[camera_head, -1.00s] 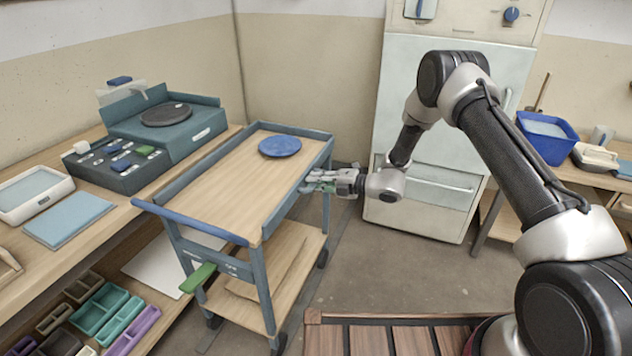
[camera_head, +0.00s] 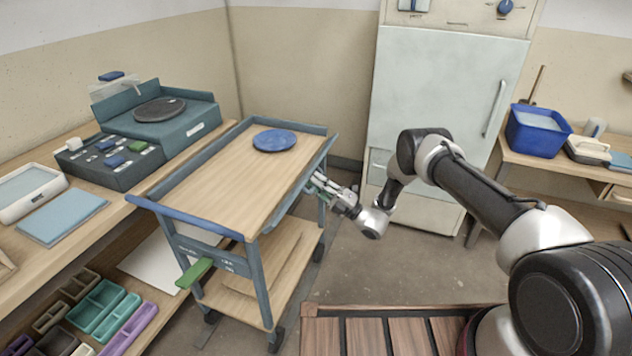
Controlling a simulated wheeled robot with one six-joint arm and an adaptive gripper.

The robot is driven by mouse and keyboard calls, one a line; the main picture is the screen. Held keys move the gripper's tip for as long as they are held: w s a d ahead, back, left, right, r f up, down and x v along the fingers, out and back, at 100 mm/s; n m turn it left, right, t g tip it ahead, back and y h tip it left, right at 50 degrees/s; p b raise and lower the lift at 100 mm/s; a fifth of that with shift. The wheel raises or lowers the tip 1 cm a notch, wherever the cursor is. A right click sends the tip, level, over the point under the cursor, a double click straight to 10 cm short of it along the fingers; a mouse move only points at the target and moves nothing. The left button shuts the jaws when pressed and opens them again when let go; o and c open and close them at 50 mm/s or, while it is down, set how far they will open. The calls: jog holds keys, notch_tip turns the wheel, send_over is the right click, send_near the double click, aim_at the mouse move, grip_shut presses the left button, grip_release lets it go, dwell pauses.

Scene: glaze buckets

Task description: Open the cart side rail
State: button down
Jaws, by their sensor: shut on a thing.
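The wheeled cart (camera_head: 225,190) has a wood top and a blue-grey frame. Its side rail (camera_head: 287,205) runs along the right long edge of the top and appears leaned outward. My gripper (camera_head: 317,182) is at the far half of this rail, on its outer side, shut on it. The exact contact at the fingertips is small and hard to make out. A blue disc (camera_head: 275,140) lies at the far end of the top. A green pedal (camera_head: 194,273) sticks out low at the cart's near end.
A workbench (camera_head: 108,217) with a turntable unit (camera_head: 160,112) stands close along the cart's left. A tall pale cabinet (camera_head: 445,95) stands behind my arm. A slatted wooden deck (camera_head: 400,335) is in front. Bare floor (camera_head: 400,270) lies right of the cart.

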jog(key=shift+f+y, duration=0.2)
jog(key=shift+y, duration=0.2)
